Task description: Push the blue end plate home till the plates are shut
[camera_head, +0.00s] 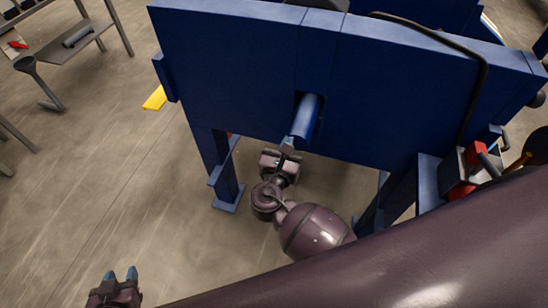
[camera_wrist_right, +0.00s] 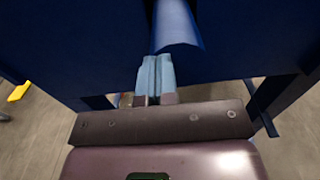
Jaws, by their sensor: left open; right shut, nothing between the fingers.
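A large blue plate (camera_head: 230,70), which appears to be the press's end plate, fills the upper middle of the head view. A blue cylinder (camera_head: 307,118) sticks out of a dark opening in its lower middle; it also shows in the right wrist view (camera_wrist_right: 174,25). My right gripper (camera_head: 289,146) is shut and empty, its fingertips (camera_wrist_right: 155,60) at or just below the cylinder's near end; I cannot tell whether they touch. My left gripper (camera_head: 120,272) is open and empty at the lower left, well away from the plate. Plates behind the blue plate are hidden.
Blue legs (camera_head: 222,175) stand under the plate. A red device (camera_head: 467,172) sits at the right. A yellow strip (camera_head: 155,98) lies on the floor at left. A bench (camera_head: 65,45) stands at the far left. The floor left of the press is mostly clear.

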